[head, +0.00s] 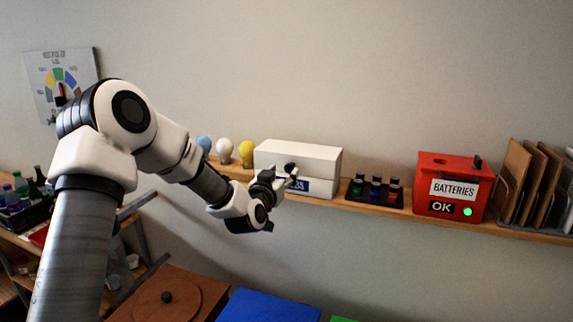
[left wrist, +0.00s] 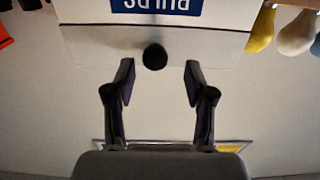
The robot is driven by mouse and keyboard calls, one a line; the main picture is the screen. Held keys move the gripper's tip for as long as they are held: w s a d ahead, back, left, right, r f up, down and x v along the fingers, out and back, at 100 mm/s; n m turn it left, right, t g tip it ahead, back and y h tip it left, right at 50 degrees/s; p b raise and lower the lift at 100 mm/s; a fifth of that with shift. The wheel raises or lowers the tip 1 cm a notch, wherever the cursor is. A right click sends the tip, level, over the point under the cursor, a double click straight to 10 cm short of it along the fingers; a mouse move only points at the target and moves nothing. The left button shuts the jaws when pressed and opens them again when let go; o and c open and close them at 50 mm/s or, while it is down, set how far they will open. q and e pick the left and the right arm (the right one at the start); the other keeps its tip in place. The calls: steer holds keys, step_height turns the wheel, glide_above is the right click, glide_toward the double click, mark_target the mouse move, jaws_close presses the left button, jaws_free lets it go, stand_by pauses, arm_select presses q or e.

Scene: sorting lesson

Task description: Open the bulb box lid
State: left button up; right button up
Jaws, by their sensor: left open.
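The white bulb box (head: 318,160) stands on the wall shelf with its lid closed. Its blue label (head: 297,186) shows on the front in the head view, and upside down at the top of the left wrist view (left wrist: 155,5). A round black knob (left wrist: 155,57) sits on the front of the lid (left wrist: 100,45). My left gripper (head: 284,178) is in front of the box. In the left wrist view its open fingers (left wrist: 159,76) are spread to either side of the knob, with visible gaps and nothing held. My right gripper is not in view.
Blue, white and yellow bulbs (head: 246,153) stand left of the box. A black tray of small bottles (head: 375,193) and a red batteries box (head: 453,188) stand to the right. A folder rack (head: 533,183) is at the far right. Blue (head: 268,305) and brown surfaces lie below.

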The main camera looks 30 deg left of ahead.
mark_target(289, 168)
arm_select(q)
steer(key=w, duration=0.3)
steer(key=shift+d+r+p, duration=0.2)
steer(key=shift+r+p, duration=0.05)
steer(key=shift+p, duration=0.15)
steer(key=shift+w+a, duration=0.1)
steer(key=shift+a+f, duration=0.2)
steer(key=shift+a, duration=0.2)
steer(key=shift+d, duration=0.1)
steer(key=c, duration=0.8)
steer(key=shift+d, duration=0.15)
jaws_close()
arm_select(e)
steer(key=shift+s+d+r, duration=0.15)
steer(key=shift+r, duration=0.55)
arm_select(q)
steer(key=shift+r, duration=0.1)
